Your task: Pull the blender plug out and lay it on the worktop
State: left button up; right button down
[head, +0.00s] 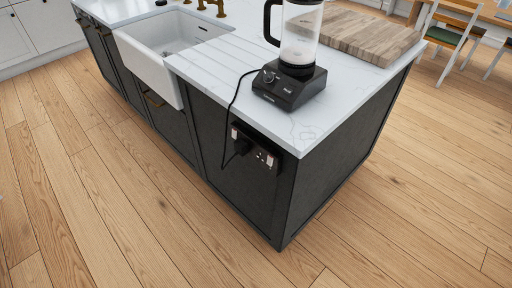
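The blender (292,62) stands on the white worktop (225,62) near the front right corner of the island, with a clear jug on a black base. Its black cord runs from the base over the worktop edge and down to a black socket (266,158) on the dark island side. The black plug (242,147) sits at the left part of the socket. It appears to be in the socket, but dark on dark hides its exact fit. Neither of my grippers shows in the head view.
A wooden board (362,36) lies behind the blender on the right. A white sink (165,60) with brass taps (216,6) is set into the island at left. The worktop is bare between sink and blender. Open wooden floor (110,200) lies before the island. Chairs (452,32) stand far right.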

aim_at(241, 147)
jog(key=j+z, duration=0.1)
jog(key=z, duration=0.35)
jog(key=i+j+z, duration=0.1)
jog(key=z, duration=0.35)
jog(key=i+j+z, duration=0.1)
jog(key=j+z, duration=0.3)
jog(key=j, duration=0.65)
jog(key=j+z, duration=0.4)
jog(key=j, duration=0.6)
jog(key=k+j, duration=0.1)
jog(key=j, duration=1)
